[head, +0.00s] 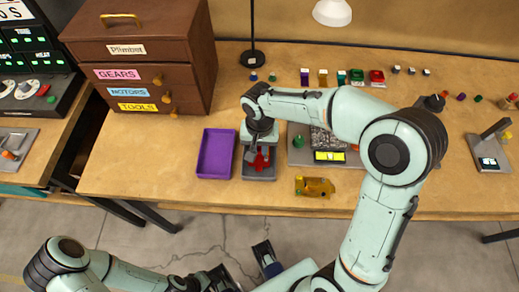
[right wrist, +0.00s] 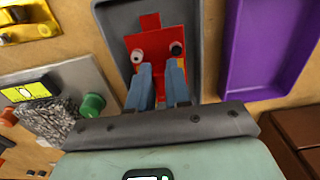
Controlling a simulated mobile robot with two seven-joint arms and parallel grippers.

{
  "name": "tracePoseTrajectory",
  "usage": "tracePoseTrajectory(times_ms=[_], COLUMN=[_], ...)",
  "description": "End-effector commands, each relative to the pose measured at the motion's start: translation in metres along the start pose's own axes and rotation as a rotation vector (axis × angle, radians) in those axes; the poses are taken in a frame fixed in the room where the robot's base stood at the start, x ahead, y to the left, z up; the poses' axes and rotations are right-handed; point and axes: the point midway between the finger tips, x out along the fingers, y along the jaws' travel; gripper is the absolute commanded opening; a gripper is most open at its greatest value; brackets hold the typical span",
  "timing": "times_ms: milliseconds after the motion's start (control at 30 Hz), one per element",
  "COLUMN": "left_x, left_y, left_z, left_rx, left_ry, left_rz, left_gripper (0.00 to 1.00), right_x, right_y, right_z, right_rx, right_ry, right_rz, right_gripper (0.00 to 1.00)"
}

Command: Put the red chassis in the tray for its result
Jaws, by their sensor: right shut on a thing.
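The red chassis (head: 261,159) is over or in a grey tray (head: 260,178), inside its outline. In the right wrist view the red chassis (right wrist: 150,45) has two round pegs, and the grey tray's rim (right wrist: 192,35) surrounds it. My right gripper (head: 255,150) points down there, its blue fingers (right wrist: 158,75) shut on the chassis. I cannot tell whether the chassis touches the tray floor. A purple tray (head: 216,153), empty, stands just left; it also shows in the right wrist view (right wrist: 262,45). My left gripper (head: 222,277) is low at the bottom edge, its jaws unclear.
A yellow car-like piece (head: 315,187) lies right of the grey tray. A grey station with a green knob (head: 299,141) and yellow display (head: 329,156) stands behind it. A brown drawer cabinet (head: 145,60) is at the left. Several small coloured parts line the back.

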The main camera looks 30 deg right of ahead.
Motion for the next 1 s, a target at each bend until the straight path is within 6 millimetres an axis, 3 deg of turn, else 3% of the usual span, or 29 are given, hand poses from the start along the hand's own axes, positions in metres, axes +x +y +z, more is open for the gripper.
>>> tracePoseTrajectory(times_ms=[100, 500, 533, 600, 1000], left_x=[0.0016, 0.0039, 0.0034, 0.0030, 0.0000], left_y=[-0.0001, -0.0006, -0.0004, -0.0003, 0.0003], left_z=[-0.0008, -0.0021, -0.0022, -0.0020, -0.0006], left_rx=[0.000, 0.001, 0.001, 0.001, 0.000], left_ry=[0.002, 0.006, 0.007, 0.006, 0.002], left_rz=[0.001, 0.001, 0.002, 0.002, 0.001], left_gripper=[0.43, 0.43, 0.43, 0.43, 0.43], right_x=[0.0127, 0.0173, 0.0170, 0.0163, 0.0076], right_y=[0.0004, 0.0002, 0.0002, 0.0002, -0.0004], right_z=[0.0003, 0.0001, 0.0001, 0.0001, -0.0005], right_rx=[0.000, 0.000, 0.000, 0.000, 0.000], right_ry=[0.000, 0.000, 0.000, 0.000, 0.003], right_rz=[0.001, 0.000, 0.000, 0.000, -0.002], right_gripper=[0.00, 0.00, 0.25, 0.44, 0.44])
